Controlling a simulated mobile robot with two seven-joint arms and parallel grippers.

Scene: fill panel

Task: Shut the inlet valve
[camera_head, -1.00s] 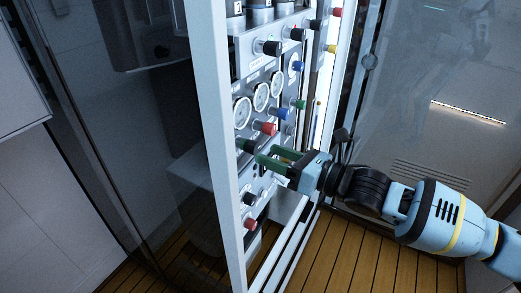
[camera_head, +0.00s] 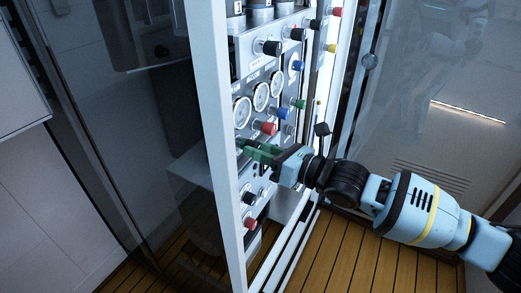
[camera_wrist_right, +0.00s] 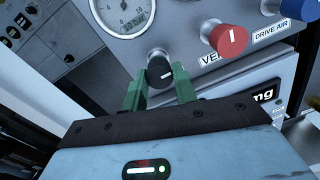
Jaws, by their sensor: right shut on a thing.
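A black knob (camera_wrist_right: 160,72) with a white line on its face sits on the grey panel below a dial gauge. The green fingers of my right gripper (camera_wrist_right: 162,88) are on either side of it, shut on it. In the head view the right gripper (camera_head: 250,149) reaches to the panel (camera_head: 241,177) from the right, and its fingers mostly cover this knob. No label for this knob can be read, so I cannot tell by name whether it is the inlet valve. My left gripper is not in view.
A red knob (camera_wrist_right: 229,40), with a label starting "VE", is just right of the gripped knob. A blue knob (camera_wrist_right: 298,8) is beyond it, near a "DRIVE AIR" label. A white frame post (camera_head: 223,150) stands left of the gripper. A glass door (camera_head: 430,80) stands open at right.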

